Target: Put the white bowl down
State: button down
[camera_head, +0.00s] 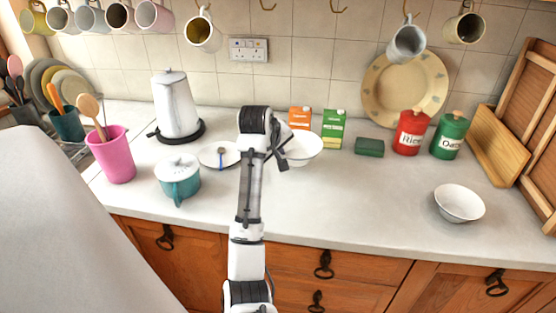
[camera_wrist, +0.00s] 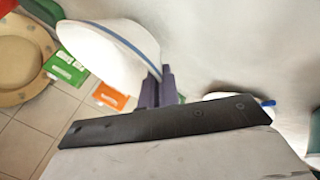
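A white bowl (camera_head: 304,147) is at my gripper (camera_head: 281,157), in front of two cartons and partly hidden by my arm. In the wrist view the bowl (camera_wrist: 100,52) fills the upper left, with its blue-lined rim between the dark fingers of my gripper (camera_wrist: 160,88). The gripper looks shut on that rim. The bowl seems roughly level in the head view; whether its base touches the counter I cannot tell. A second white bowl (camera_head: 459,204) stands upright on the counter (camera_head: 370,200) at the right, apart from my gripper.
An orange carton (camera_head: 300,117) and a green carton (camera_head: 333,128) stand behind the held bowl. A plate (camera_head: 217,155) and teal pot (camera_head: 178,178) are to the left. A green sponge (camera_head: 369,147) and red canister (camera_head: 410,132) are to the right. The counter's front middle-right is clear.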

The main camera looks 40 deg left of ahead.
jog(key=shift+f+p, duration=0.3)
jog(key=shift+f, duration=1.45)
jog(key=shift+f, duration=0.1)
jog(key=c, duration=1.6)
grip_release()
jog(key=shift+c, duration=0.2)
